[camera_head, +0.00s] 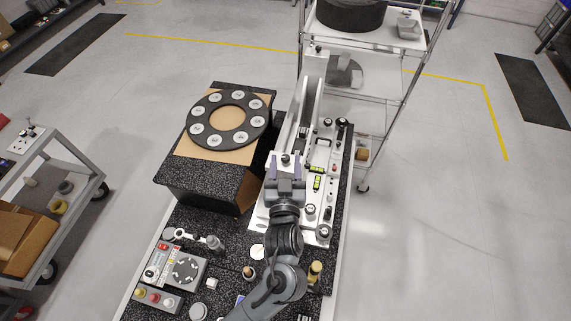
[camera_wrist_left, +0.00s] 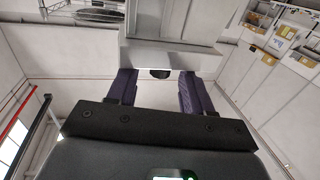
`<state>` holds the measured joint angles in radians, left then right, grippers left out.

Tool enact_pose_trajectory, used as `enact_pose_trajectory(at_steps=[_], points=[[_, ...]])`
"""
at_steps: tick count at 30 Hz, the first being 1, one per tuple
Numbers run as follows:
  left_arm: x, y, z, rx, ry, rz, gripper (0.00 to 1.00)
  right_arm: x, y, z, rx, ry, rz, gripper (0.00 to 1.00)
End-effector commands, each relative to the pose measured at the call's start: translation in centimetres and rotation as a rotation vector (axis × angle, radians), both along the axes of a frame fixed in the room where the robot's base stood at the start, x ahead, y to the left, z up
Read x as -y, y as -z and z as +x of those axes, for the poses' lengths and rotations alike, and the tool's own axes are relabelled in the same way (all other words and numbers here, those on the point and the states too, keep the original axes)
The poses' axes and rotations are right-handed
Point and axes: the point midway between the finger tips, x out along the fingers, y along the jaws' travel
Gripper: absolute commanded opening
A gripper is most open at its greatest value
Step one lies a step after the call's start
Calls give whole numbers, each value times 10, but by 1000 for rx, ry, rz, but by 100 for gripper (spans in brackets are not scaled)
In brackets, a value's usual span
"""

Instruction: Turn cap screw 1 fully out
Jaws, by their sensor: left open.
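The pale mirror fixture (camera_head: 313,92) stands upright on a light base plate at the bench's right side. A dark round screw head (camera_wrist_left: 160,73) shows under the fixture's pale block in the left wrist view, between my fingers. It also shows as a dark knob in the head view (camera_head: 285,158). I take it for cap screw 1, but no label is readable. My left gripper (camera_head: 286,165) is open, with one purple finger on each side of the head. I cannot tell whether they touch it. My right gripper is not in view.
A black speckled block (camera_head: 205,185) with a ring of round discs (camera_head: 188,121) stands left of the fixture. A control box (camera_head: 183,268) and small parts lie at the front. A wire shelf (camera_head: 390,95) stands behind, a grey cart (camera_head: 75,165) at left.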

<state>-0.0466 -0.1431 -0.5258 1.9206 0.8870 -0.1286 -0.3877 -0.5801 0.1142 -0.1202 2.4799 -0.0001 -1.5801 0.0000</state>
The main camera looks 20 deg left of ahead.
Motion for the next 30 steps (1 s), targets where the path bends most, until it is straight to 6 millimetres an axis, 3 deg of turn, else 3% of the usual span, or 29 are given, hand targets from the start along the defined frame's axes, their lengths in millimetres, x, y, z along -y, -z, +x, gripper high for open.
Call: enact_pose_trajectory(at_steps=[8,21,30], points=[[7,1,-18,-2,1,-2,50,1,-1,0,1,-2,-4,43],[32,1,-84,-2,1,-1,50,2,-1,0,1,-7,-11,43],[38,0,-101,0,0,0,50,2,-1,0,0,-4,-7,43]])
